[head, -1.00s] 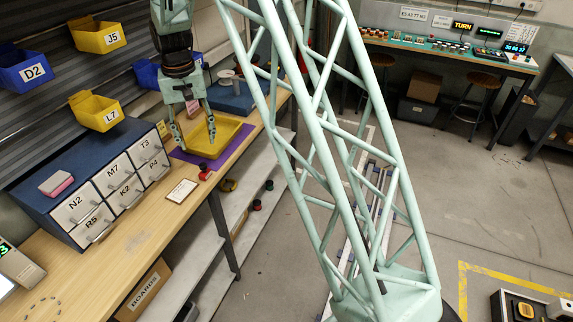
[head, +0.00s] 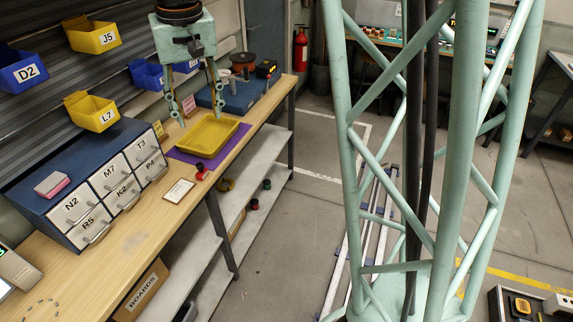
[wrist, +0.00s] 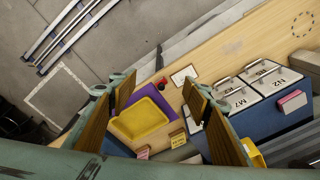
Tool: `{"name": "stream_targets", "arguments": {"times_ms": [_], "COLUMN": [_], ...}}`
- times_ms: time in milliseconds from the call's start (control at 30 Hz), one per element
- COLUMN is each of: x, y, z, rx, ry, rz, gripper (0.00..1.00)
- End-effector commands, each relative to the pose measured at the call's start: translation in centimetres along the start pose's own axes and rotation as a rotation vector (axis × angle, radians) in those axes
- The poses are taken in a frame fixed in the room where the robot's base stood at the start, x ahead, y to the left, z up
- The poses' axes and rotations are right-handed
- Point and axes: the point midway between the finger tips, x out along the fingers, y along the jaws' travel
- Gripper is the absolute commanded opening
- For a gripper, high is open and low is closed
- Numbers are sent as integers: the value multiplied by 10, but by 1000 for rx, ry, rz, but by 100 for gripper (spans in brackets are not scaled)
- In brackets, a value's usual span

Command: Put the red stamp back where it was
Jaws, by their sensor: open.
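The red stamp (head: 202,172) stands on the wooden bench, just off the near corner of the purple mat and beside a small framed card (head: 179,191). It also shows in the wrist view (wrist: 163,81) as a small red and dark piece. A yellow tray (head: 207,136) lies on the purple mat (head: 181,156) and looks empty. My gripper (head: 199,118) is open and empty, with its fingers spread above the tray's far side. In the wrist view, the tray, stamp and card show between my two fingers (wrist: 153,88).
A blue drawer cabinet (head: 110,150) with a pink and white block (head: 52,184) on top stands left of the mat. Blue and yellow bins (head: 92,111) hang on the wall. A blue box (head: 238,92) with spools stands behind the tray. Shelves run below the bench.

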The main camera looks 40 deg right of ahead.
Motion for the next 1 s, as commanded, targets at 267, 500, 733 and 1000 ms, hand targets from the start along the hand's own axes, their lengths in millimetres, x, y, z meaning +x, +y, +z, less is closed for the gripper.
{"name": "stream_targets", "arguments": {"times_ms": [267, 500, 733, 1000], "x": [-41, -71, -96, -118], "y": [8, 15, 22, 33], "z": [42, 80, 119, 164], "rx": [-22, -43, -63, -80], "ry": [31, 55, 82, 110], "rz": [-5, -8, -12, -13], "gripper": [45, 45, 45, 45]}}
